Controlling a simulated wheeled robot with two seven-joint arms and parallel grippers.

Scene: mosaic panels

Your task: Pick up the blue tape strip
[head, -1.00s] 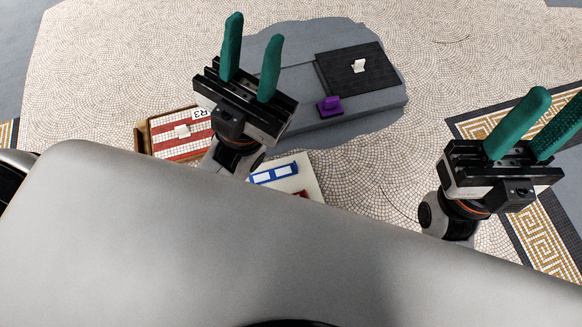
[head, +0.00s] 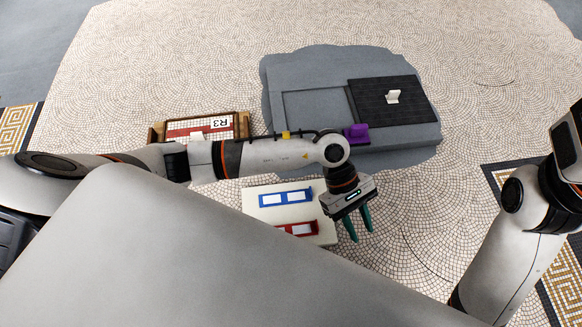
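The blue tape strip (head: 286,198) is a blue frame around white rectangles. It lies on a cream board (head: 258,215) on the floor, below the middle of the head view. My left gripper (head: 361,236) hangs just right of the board, its two teal fingers pointing down with a gap between them. It is open with nothing seen between the fingers, and apart from the strip. My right gripper is at the right edge, with only part of its dark body showing; its fingers are out of sight.
A similar red strip (head: 298,229) lies on the same board, partly hidden by my body. A wooden tray (head: 243,124) marked R3 is partly behind my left arm. A grey slab (head: 310,75) carries a dark panel (head: 375,98) and a purple block (head: 356,133).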

